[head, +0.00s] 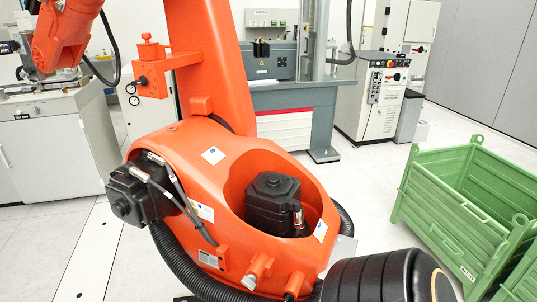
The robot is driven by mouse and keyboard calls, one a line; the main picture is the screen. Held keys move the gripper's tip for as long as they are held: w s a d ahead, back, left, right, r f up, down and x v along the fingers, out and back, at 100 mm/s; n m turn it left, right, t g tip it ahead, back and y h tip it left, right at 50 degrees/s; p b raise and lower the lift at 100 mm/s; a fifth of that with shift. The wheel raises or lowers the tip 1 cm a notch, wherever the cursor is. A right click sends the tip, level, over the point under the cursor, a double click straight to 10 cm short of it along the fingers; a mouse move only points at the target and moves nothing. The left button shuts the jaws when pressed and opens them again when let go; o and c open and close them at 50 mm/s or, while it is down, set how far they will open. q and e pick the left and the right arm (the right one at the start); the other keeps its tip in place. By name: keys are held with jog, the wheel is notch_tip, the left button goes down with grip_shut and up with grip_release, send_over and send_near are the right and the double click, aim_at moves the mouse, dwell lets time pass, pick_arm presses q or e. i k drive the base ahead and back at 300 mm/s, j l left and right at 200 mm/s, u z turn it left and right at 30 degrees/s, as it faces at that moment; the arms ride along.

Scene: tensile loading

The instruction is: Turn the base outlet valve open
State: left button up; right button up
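A large orange industrial robot (240,165) fills the middle of the head view. Neither of my grippers shows in this view, and nothing is seen touching the fittings.
A black ribbed hose (190,277) curves around the base's lower left. A black motor (272,203) sits in the base's opening. A large black rounded part covers the bottom right. Green metal crates (464,212) stand at right. Pale floor is free between them and the base.

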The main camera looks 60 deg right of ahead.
aim_at(249, 281)
jog(key=i+z, duration=0.2)
jog(key=z, duration=0.25)
jog(key=i+j+z, duration=0.1)
jog(key=i+z, duration=0.15)
jog(key=z, duration=0.25)
jog(key=i+j+z, duration=0.15)
jog(key=z, duration=0.3)
jog(key=i+j+z, duration=0.2)
jog(key=z, duration=0.3)
jog(key=i+j+z, duration=0.1)
jog(key=j+z, duration=0.2)
jog(key=z, duration=0.15)
